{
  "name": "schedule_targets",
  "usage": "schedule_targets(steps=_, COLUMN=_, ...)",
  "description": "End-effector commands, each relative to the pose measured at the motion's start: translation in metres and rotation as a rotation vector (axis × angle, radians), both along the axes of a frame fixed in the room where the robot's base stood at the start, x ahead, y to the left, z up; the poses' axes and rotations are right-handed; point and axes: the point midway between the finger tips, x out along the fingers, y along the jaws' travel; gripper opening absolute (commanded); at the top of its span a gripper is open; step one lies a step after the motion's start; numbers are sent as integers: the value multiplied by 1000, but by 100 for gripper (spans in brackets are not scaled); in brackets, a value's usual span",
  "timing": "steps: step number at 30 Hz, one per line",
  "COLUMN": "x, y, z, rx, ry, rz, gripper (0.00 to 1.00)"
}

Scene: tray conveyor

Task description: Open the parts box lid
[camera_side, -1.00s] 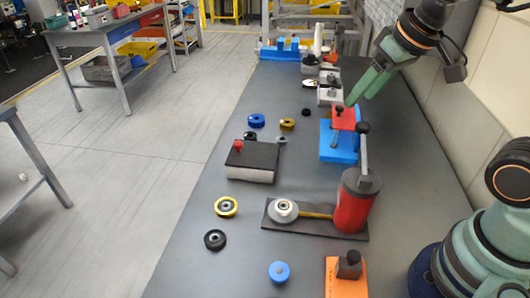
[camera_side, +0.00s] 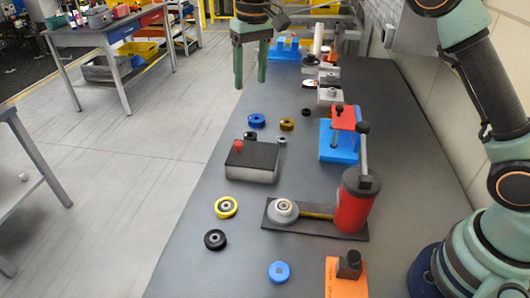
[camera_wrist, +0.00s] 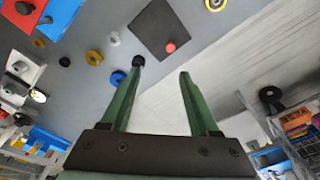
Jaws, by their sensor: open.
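The parts box (camera_side: 250,174) is a light grey box on the table with a dark flat lid (camera_side: 254,155) lying shut on it. A red knob (camera_side: 238,146) stands near the lid's left edge. In the wrist view the lid (camera_wrist: 157,28) and its red knob (camera_wrist: 170,47) show at the top, beyond the fingertips. My gripper (camera_side: 250,86) hangs with its fingers pointing down, above and behind the box in the side view. It is open and empty, apart from the lid; its fingers (camera_wrist: 160,68) also show in the wrist view.
Blue (camera_side: 257,120) and gold (camera_side: 287,124) wheels lie just behind the box. A red cylinder press (camera_side: 354,203) stands at front right, and a blue stand with a red top (camera_side: 339,142) at right. The table's left edge is close to the box.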

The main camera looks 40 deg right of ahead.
Motion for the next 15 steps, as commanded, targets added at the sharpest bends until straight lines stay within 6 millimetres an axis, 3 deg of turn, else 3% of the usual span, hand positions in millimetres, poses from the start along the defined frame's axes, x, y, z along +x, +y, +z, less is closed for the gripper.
schedule_targets(steps=1, x=7, y=7, z=-14, rx=-4, ry=22, rz=2, gripper=62)
schedule_targets(steps=6, x=20, y=24, z=-42, rx=-13, ry=66, rz=1, gripper=62)
schedule_targets(steps=15, x=24, y=31, z=-63, rx=-19, ry=90, rz=-1, gripper=62)
